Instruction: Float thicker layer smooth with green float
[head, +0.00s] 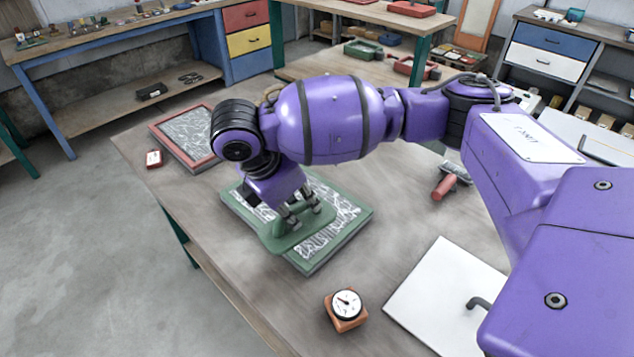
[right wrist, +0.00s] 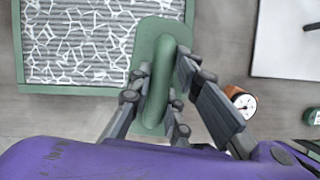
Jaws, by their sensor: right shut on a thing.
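The green float (head: 283,236) lies on the green-framed tray (head: 352,222) in the head view. In the right wrist view the green float (right wrist: 150,35) has its loop handle between my fingers. My right gripper (right wrist: 160,78) is shut on that handle; it also shows in the head view (head: 300,209). White fibres over a grey ribbed surface fill the green-framed tray (right wrist: 70,90). The float sits over the tray's near edge; I cannot tell if it presses the layer. My left gripper is not in view.
An orange dial gauge (head: 345,309) stands in front. A white board (head: 440,300) lies at the right. A red-handled tool (head: 444,188) lies behind.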

